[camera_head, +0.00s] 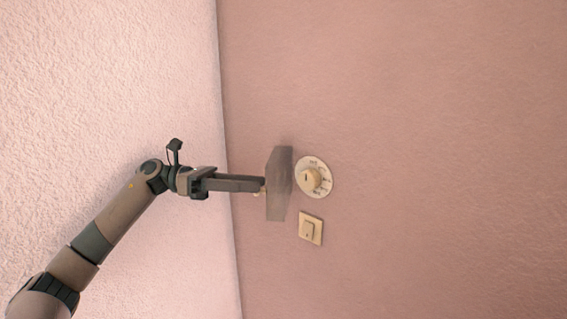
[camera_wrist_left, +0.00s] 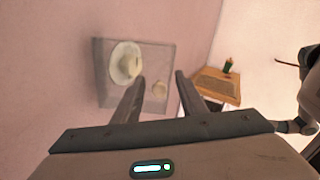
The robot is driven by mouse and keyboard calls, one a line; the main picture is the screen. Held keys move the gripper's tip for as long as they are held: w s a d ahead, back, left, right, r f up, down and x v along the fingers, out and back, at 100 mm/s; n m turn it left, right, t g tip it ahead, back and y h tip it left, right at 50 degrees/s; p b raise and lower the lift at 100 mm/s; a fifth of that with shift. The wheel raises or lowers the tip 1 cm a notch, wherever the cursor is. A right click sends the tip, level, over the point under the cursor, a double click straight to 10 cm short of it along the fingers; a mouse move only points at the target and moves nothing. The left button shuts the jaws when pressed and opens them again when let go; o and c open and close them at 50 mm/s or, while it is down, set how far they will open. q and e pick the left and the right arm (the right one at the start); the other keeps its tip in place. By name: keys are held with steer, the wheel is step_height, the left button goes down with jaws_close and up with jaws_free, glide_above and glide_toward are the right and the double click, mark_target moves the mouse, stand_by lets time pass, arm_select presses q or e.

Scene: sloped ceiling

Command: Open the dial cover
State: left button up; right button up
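The dial cover (camera_head: 280,184) is a grey see-through panel. In the head view it stands just left of the round cream dial (camera_head: 314,178), which shows uncovered there. In the left wrist view the dial (camera_wrist_left: 126,63) is seen through the cover (camera_wrist_left: 103,92). My left gripper (camera_head: 262,187) reaches in from the left, its tips at the cover's left side. In the left wrist view the gripper's fingers (camera_wrist_left: 160,78) are apart, near the cover's right edge. I cannot tell whether they touch it. My right gripper is not in view.
A square cream switch (camera_head: 311,228) sits on the pink wall below the dial. A wall corner runs behind my left gripper. In the left wrist view a wooden surface (camera_wrist_left: 222,87) with a small dark green object (camera_wrist_left: 228,65) stands farther back. The wall right of the dial is bare.

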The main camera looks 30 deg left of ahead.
arm_select(q)
steer(key=w+d+r, duration=0.1)
steer(key=d+r, duration=0.8)
steer(key=d, duration=0.2)
steer(key=shift+w+d+r+b, duration=0.25)
steer(key=shift+d+r+b, duration=0.05)
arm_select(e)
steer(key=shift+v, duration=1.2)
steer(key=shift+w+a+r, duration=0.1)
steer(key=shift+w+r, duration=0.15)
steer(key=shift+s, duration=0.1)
